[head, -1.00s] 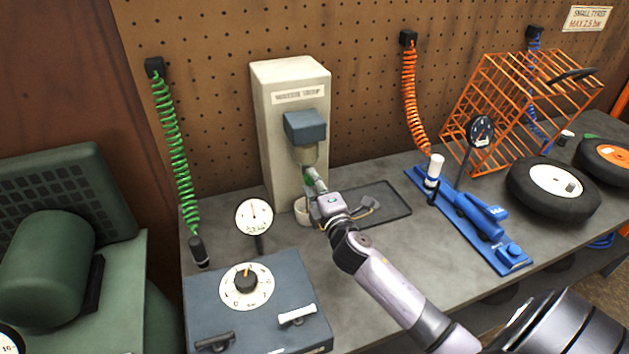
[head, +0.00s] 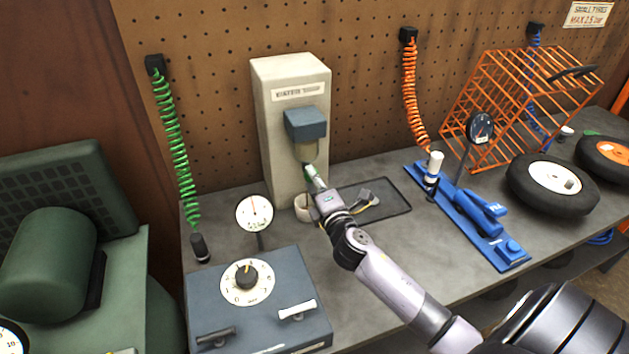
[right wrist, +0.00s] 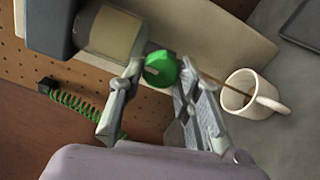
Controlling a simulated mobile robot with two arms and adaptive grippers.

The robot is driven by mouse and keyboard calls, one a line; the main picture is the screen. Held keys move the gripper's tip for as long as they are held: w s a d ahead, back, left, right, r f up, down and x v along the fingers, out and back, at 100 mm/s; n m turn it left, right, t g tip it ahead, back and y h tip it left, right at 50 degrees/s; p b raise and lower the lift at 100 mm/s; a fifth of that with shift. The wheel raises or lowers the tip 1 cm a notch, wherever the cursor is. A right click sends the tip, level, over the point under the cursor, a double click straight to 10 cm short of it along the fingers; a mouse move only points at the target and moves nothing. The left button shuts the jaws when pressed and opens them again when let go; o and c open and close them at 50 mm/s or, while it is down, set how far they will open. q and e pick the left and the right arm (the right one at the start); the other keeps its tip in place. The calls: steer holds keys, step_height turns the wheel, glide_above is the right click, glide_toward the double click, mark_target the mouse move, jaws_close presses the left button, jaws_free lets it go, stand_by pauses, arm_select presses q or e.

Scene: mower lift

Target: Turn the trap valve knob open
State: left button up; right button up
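The water trap (head: 304,130) has a blue-grey cap and a tan bowl, mounted on a cream stand. Its green valve knob (right wrist: 161,68) is below the bowl, with a pale mark on its face. My right gripper (right wrist: 161,72) has one finger on each side of the knob, and both tips appear to touch it. In the head view the knob (head: 309,171) shows at the fingertips. A thin brown line, like a stream, runs from beside the knob to the white mug (right wrist: 248,93). In the head view the gripper partly hides the mug. My left gripper is not in view.
A dark tray (head: 395,211) with small parts lies right of the mug. A dial gauge (head: 254,213) and a blue-grey control box (head: 258,300) stand at the front left. A blue inflator stand (head: 470,220), an orange cage (head: 500,110) and tyres (head: 553,187) are to the right.

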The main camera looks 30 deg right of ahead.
steer(key=o, duration=0.4)
steer(key=shift+s, duration=0.1)
steer(key=v, duration=1.2)
steer(key=shift+f, duration=0.1)
